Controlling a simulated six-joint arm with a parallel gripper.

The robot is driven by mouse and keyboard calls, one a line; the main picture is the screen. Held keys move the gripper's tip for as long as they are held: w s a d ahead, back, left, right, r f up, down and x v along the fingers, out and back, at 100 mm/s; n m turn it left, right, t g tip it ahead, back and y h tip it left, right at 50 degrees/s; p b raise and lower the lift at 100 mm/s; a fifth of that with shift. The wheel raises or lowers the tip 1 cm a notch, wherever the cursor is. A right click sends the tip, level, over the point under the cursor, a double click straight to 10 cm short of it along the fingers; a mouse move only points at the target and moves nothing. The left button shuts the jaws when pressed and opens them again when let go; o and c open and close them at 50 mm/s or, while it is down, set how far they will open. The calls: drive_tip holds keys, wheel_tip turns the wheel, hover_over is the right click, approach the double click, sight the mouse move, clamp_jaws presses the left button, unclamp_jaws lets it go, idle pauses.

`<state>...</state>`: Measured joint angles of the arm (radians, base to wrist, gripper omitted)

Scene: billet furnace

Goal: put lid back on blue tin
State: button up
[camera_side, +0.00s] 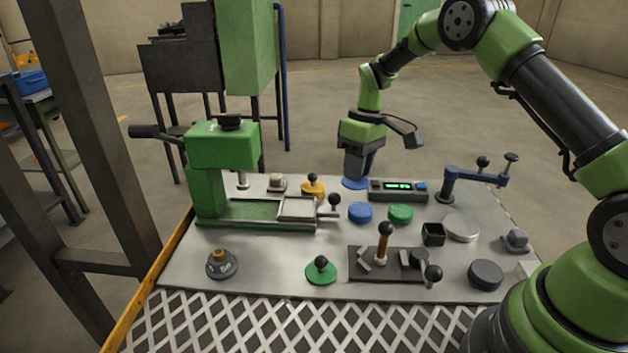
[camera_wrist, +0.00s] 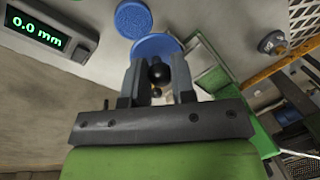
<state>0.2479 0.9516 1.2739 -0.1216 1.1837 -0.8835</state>
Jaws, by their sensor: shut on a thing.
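The blue lid (camera_side: 355,184) is a flat disc below my gripper (camera_side: 357,172), near the back edge of the table. In the wrist view the blue lid (camera_wrist: 152,44) has a black ball knob, and my gripper (camera_wrist: 157,70) is shut on that knob. I cannot tell whether the lid touches the table or hangs just above it. The blue tin (camera_side: 360,212) stands in front of the lid in the side view, with its top uncovered by the lid. The blue tin (camera_wrist: 133,18) is above the lid in the wrist view, apart from it.
A digital readout (camera_side: 398,190) stands right of the lid. A green tin (camera_side: 400,214) is beside the blue one. A yellow knobbed tin (camera_side: 312,188) and a green press (camera_side: 222,170) are left. A lever fixture (camera_side: 385,264) and a green lid (camera_side: 321,271) lie in front.

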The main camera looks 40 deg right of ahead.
drive_tip(key=shift+s+d+f, duration=0.1)
drive_tip(key=shift+s+d, duration=0.1)
drive_tip(key=shift+d, duration=0.3)
drive_tip(key=shift+s+d+f, duration=0.1)
drive_tip(key=shift+s+d, duration=0.05)
drive_tip(key=shift+d, duration=0.3)
drive_tip(key=shift+f, duration=3.05)
drive_tip(key=shift+f, duration=0.15)
drive_tip(key=o, duration=1.5)
drive_tip(key=shift+c, duration=0.2)
drive_tip(key=shift+r, duration=3.5)
drive_tip(key=shift+c, duration=0.2)
